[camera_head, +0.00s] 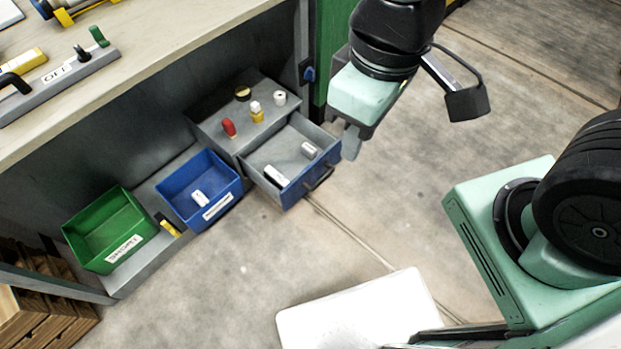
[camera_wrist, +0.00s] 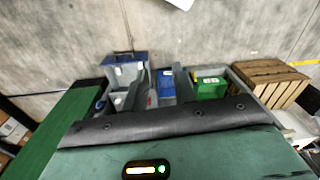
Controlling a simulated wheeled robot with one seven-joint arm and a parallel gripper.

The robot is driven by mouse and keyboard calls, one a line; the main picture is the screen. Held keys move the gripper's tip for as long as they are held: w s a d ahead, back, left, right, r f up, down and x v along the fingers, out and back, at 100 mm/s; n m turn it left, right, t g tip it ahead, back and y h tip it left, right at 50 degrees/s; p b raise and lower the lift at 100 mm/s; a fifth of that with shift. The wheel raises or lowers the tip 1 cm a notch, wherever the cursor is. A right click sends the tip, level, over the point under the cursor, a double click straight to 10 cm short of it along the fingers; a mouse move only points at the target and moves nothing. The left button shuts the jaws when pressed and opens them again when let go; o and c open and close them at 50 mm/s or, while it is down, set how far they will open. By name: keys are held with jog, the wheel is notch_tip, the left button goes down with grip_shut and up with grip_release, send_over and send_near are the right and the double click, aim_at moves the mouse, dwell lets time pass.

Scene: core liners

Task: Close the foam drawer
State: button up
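The open drawer (camera_head: 309,188) has a blue front with a dark handle and a grey inside. It is pulled out of a small grey cabinet (camera_head: 203,128) under the workbench, and two small white pieces lie in it. No label on it is readable. My gripper (camera_head: 352,143) hangs to the right of the drawer's right corner, fingers pointing down. It holds nothing that I can see, and its finger gap cannot be made out.
A blue bin (camera_head: 222,212) and a green bin (camera_head: 88,262), both labelled, stand left of the cabinet. Small red, yellow and white items stand on the cabinet top. A green panel (camera_head: 326,50) is behind. The floor in front is clear down to a white surface (camera_head: 365,310).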

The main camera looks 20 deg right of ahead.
jog(key=w+f+m+t+b, duration=0.1)
jog(key=w+f+b, duration=0.3)
jog(key=f, duration=0.3)
jog(key=w+f+m+t+y+b, duration=0.1)
jog(key=w+f+m+b, duration=0.1)
jog(key=w+f+b, duration=0.3)
jog(key=w+f+m+b, duration=0.1)
jog(key=w+f+b, duration=0.3)
jog(key=f, duration=0.6)
jog(key=shift+w+d+m+t+y+b, duration=0.2)
jog(key=shift+d+m+t+y+b, duration=0.1)
jog(key=shift+t+y+b, duration=0.1)
grip_shut()
jog(key=m+t+y+b, duration=0.5)
jog(key=m+t+b, duration=0.75)
jog(key=b, duration=2.05)
send_near(305, 174)
jog(key=w+g+b, duration=0.1)
jog(key=b, duration=0.1)
jog(key=w+a+m+b, duration=0.1)
jog(key=w+b, duration=0.1)
jog(key=w+a+m+g+b, duration=0.1)
jog(key=w+b, duration=0.1)
jog(key=b, duration=0.1)
jog(key=shift+w+m+g, duration=0.15)
jog(key=shift+m+g, duration=0.1)
jog(key=shift+g, duration=0.1)
jog(key=shift+w+a+r, duration=0.15)
jog(key=shift+w+a, duration=0.15)
jog(key=shift+w, duration=0.15)
